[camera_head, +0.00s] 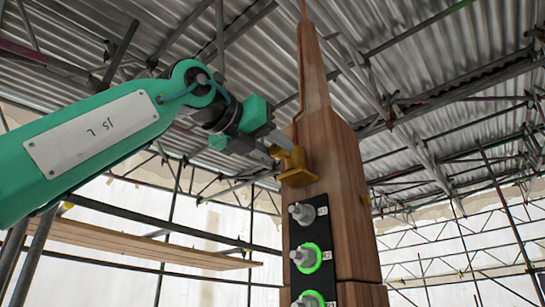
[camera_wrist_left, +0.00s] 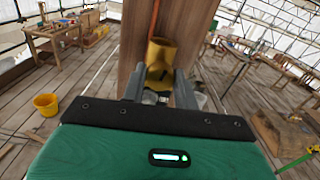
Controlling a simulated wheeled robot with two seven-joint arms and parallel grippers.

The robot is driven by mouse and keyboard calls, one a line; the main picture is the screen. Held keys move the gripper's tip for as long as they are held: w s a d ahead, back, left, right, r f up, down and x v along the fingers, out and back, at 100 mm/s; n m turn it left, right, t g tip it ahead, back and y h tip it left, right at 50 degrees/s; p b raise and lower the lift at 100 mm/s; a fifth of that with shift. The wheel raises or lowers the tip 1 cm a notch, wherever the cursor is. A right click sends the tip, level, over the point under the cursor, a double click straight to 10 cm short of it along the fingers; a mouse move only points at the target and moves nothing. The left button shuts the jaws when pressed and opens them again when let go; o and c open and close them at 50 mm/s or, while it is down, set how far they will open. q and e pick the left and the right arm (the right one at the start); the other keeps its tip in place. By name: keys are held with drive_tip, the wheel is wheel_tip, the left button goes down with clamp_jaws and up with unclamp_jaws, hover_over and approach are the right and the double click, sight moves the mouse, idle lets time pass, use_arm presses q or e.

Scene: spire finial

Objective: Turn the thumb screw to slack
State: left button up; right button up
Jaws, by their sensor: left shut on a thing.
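The wooden spire (camera_head: 335,170) stands upright in the head view, with a brass-yellow fitting (camera_head: 297,170) on its left side. My left gripper (camera_head: 276,146) reaches the fitting from the left. In the left wrist view my left gripper (camera_wrist_left: 160,82) has its two grey fingers closed on a small part at the fitting, which looks like the thumb screw. The fingers mostly hide that part, so its turn angle cannot be told. My right gripper is not in view.
A black panel (camera_head: 296,235) on the spire below the fitting carries several grey knobs, two with lit green rings. Scaffold poles and a plank (camera_head: 150,245) stand behind. In the left wrist view a workbench (camera_wrist_left: 58,32) and a yellow bucket (camera_wrist_left: 46,104) stand on the floor.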

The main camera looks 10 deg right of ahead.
use_arm(q)
drive_tip(key=shift+n, duration=1.3)
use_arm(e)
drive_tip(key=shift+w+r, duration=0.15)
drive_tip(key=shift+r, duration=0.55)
use_arm(q)
drive_tip(key=o, duration=1)
drive_tip(key=shift+a+b, duration=0.1)
drive_tip(key=shift+b, duration=0.2)
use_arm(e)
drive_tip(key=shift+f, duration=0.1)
